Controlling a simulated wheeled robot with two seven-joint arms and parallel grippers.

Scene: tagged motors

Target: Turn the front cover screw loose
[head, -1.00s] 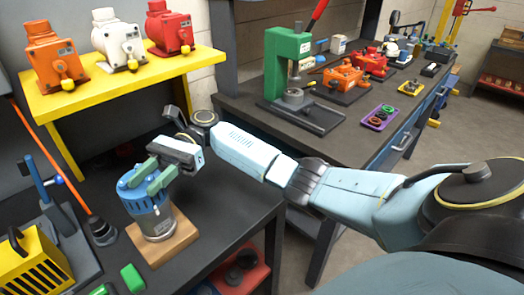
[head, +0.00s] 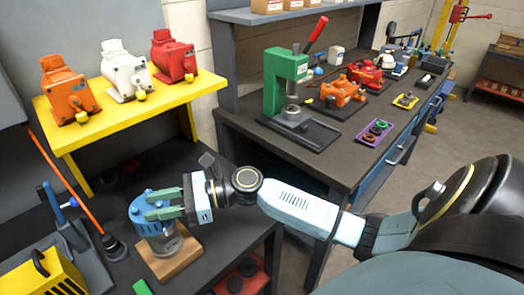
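A motor (head: 163,240) with a grey, clear-looking body and a blue cover (head: 139,213) stands upright on a wooden block (head: 178,263) on the dark bench at lower left. Small blue screw heads show at the cover's rim; which one is the front cover screw I cannot tell. My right gripper (head: 149,205) reaches in from the right, level over the cover. Its two green fingers are apart, with a gap over the blue top. The fingers hide part of the cover, and contact with a screw is not clear. My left gripper is not in view.
A yellow shelf (head: 130,104) behind holds an orange (head: 69,90), a white (head: 124,70) and a red motor (head: 172,57). A yellow box (head: 45,275) and a blue-handled tool (head: 62,210) stand left. A green press (head: 288,80) is on the right bench.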

